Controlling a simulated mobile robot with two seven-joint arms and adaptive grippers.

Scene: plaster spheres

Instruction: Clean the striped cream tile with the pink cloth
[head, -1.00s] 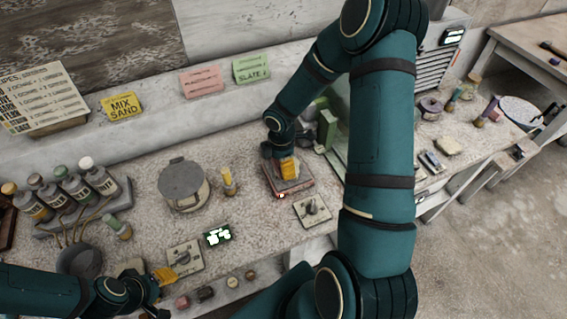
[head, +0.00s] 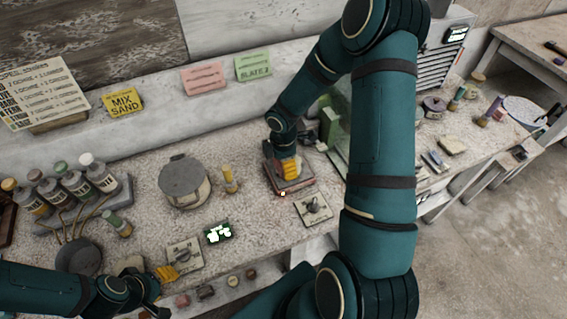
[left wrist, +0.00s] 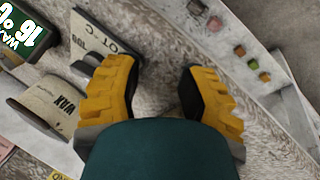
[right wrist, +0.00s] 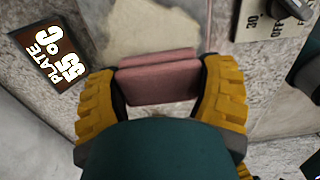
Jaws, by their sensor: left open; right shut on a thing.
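My right gripper (right wrist: 160,90) is shut on the folded pink cloth (right wrist: 158,80), held between its yellow fingers. Beyond the cloth in the right wrist view lies a pale cream surface (right wrist: 150,28); I see no clear stripes on it and cannot tell for sure that it is the tile. In the head view the right gripper (head: 289,170) is low over a square reddish-brown plate unit (head: 292,188), hiding the cloth and most of its top. My left gripper (head: 158,286) is open and empty at the front left; it also shows in the left wrist view (left wrist: 160,95).
A lidded pot (head: 185,182) and a yellow-capped bottle (head: 229,180) stand left of the plate unit. Dial panels (head: 313,208) (head: 184,255) and a green display (head: 218,233) lie in front. Several bottles (head: 75,182) crowd the left. A glass-sided box (head: 338,130) stands close right.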

